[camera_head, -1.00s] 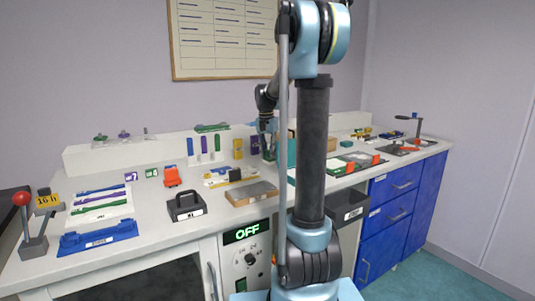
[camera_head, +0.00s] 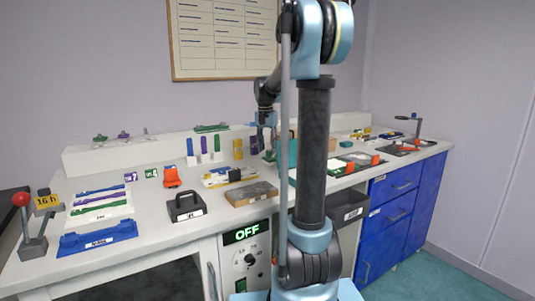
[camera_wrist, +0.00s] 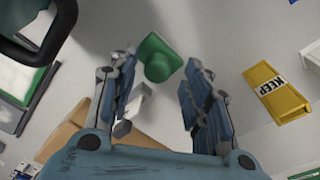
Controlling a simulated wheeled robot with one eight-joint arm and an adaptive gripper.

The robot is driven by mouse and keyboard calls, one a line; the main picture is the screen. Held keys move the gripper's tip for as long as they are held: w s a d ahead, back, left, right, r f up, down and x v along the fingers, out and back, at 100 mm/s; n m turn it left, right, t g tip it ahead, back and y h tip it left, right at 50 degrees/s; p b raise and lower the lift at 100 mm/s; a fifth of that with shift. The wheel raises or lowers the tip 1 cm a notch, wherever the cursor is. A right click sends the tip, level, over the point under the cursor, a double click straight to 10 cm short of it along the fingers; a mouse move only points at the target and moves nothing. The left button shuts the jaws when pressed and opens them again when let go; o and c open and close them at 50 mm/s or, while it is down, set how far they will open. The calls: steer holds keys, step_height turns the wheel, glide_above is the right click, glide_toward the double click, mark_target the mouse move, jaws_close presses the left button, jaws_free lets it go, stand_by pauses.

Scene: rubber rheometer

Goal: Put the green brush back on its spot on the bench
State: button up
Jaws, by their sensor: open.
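A green piece with a square base and a round knob (camera_wrist: 160,58) shows in the wrist view; I take it to be the green brush, seen from above. It lies on the pale bench just beyond my fingertips, roughly in line with the gap between them. The brush's marked spot cannot be made out.
A yellow KEEP block (camera_wrist: 277,92) lies right of the fingers. A black handle (camera_wrist: 35,30) and a tan box (camera_wrist: 75,128) are at the left. In the head view, a black-handled weight (camera_head: 187,206) and a grey-brown slab (camera_head: 251,194) stand on the bench.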

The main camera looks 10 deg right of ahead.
mark_target(267, 152)
step_height(267, 152, up, 9)
steer(key=shift+s+a+r, duration=0.2)
steer(key=shift+s+a, duration=0.1)
steer(key=shift+a, duration=0.05)
steer(key=shift+s, duration=0.1)
